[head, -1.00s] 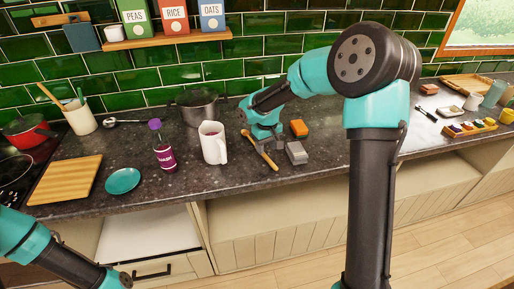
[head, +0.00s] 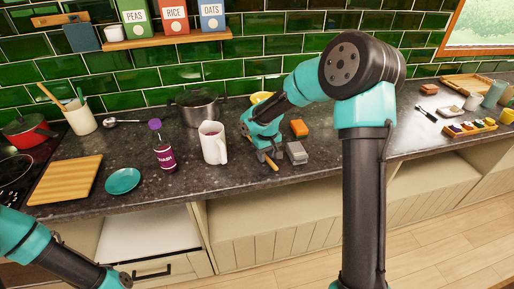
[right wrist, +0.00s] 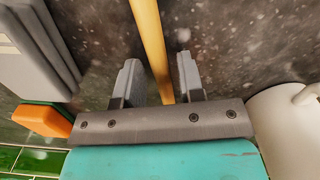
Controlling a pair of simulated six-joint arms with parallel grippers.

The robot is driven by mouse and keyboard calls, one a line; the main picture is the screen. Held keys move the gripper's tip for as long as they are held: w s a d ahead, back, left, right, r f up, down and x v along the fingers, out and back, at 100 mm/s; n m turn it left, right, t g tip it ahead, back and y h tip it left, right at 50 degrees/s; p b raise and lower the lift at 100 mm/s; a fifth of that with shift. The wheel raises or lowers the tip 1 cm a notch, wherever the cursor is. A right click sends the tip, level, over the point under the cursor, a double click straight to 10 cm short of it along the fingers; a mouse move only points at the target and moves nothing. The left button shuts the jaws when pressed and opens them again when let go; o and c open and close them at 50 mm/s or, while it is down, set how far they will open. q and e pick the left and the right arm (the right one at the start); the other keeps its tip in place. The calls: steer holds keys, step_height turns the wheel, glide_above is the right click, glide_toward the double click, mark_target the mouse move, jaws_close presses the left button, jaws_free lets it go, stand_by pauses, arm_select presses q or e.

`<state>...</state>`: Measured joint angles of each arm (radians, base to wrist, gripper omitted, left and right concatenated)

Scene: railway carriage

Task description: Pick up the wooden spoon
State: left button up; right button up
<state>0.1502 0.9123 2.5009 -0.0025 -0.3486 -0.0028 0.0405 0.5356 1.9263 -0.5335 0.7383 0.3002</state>
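The wooden spoon lies on the dark counter. In the head view only a short end of its handle (head: 274,167) shows past my right gripper (head: 266,156), which hides the rest. In the right wrist view the spoon's handle (right wrist: 150,40) runs lengthwise between the two fingers of the right gripper (right wrist: 157,72). The fingers are open, with a gap to the handle on each side. My left gripper is not in view; only part of that arm shows at lower left.
A white mug (head: 212,143) stands left of the right gripper. A grey block (head: 296,152) and an orange sponge-like block (head: 299,128) lie close on its right. Behind are a dark pot (head: 198,108) and a yellow bowl (head: 262,97). Counter in front of the spoon is clear.

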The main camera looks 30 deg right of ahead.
jaws_close()
steer(key=shift+r, duration=0.15)
steer(key=shift+r, duration=1.4)
steer(key=shift+s+a+r, duration=0.1)
steer(key=shift+s+r, duration=0.05)
steer(key=shift+r, duration=0.15)
steer(key=s+a+r, duration=0.1)
steer(key=s+a, duration=0.6)
steer(key=s, duration=0.6)
steer(key=shift+s+a+r, duration=0.15)
steer(key=shift+s+a, duration=0.15)
steer(key=shift+a, duration=0.1)
